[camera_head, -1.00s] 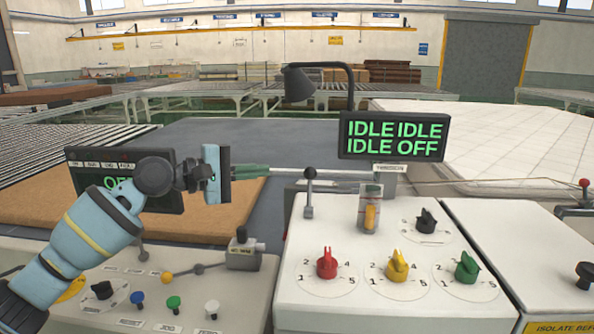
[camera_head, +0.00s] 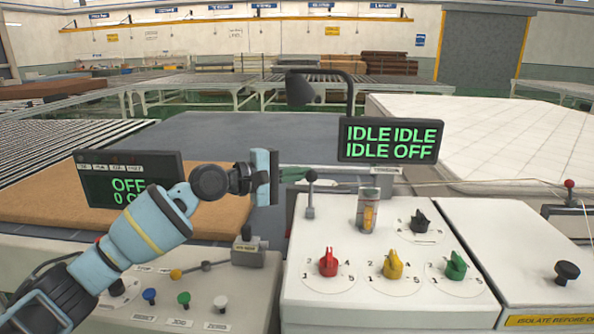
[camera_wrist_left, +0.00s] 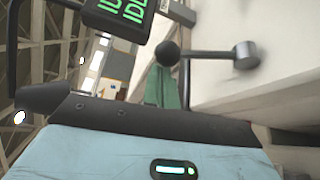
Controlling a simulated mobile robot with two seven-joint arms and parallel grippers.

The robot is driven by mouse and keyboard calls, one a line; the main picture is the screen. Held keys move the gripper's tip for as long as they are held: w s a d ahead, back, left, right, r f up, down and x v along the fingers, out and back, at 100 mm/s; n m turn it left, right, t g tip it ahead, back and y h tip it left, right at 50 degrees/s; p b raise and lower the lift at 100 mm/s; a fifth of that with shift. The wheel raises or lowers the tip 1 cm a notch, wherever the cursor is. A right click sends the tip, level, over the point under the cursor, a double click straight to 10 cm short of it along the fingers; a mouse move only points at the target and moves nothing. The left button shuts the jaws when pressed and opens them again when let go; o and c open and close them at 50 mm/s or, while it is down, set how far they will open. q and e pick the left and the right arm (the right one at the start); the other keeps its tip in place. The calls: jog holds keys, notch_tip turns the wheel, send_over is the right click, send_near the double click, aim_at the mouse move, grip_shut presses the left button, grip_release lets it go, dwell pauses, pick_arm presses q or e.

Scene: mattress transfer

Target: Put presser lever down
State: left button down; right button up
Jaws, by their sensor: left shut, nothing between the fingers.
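A short upright lever with a dark ball knob (camera_head: 311,176) stands at the back left of the white control console (camera_head: 390,292). No label readable here names it as the presser lever. My left gripper (camera_head: 294,173) is shut and empty just left of the knob, with its green fingers pointing right. In the left wrist view, the dark knob (camera_wrist_left: 168,53) shows close beside the green fingers (camera_wrist_left: 160,88), with its grey arm running to a round hub (camera_wrist_left: 245,55). I cannot tell whether they touch. My right gripper is not in view.
A display reading IDLE and OFF (camera_head: 390,140) stands behind the console. Red (camera_head: 328,263), yellow (camera_head: 393,264) and green (camera_head: 455,265) dials are on its face.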

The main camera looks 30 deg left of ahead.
pick_arm(q)
jog(key=shift+s, duration=0.1)
